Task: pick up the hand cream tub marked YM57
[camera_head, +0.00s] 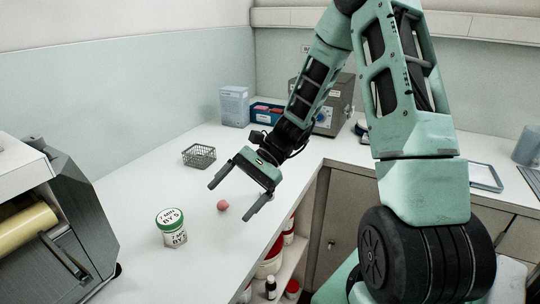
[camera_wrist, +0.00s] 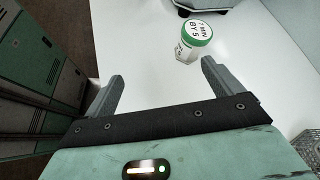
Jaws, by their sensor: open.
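A small white tub with a green-rimmed lid (camera_head: 170,222) stands upright on the white counter in the head view. Its lid and side carry dark print that looks like "7 MIN BY 5"; I cannot make out YM57 on it. The tub also shows in the wrist view (camera_wrist: 192,40), beyond the fingertips and a little to the right. My gripper (camera_head: 230,201) is open and empty above the counter, to the right of the tub and apart from it. In the wrist view its two fingers (camera_wrist: 162,70) are spread wide.
A small pink ball (camera_head: 222,205) lies on the counter near my gripper. A wire basket (camera_head: 199,156) stands farther back. A grey machine with a yellow roller (camera_head: 27,229) is at the left. Shelves with jars (camera_head: 268,264) lie below the counter's front edge.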

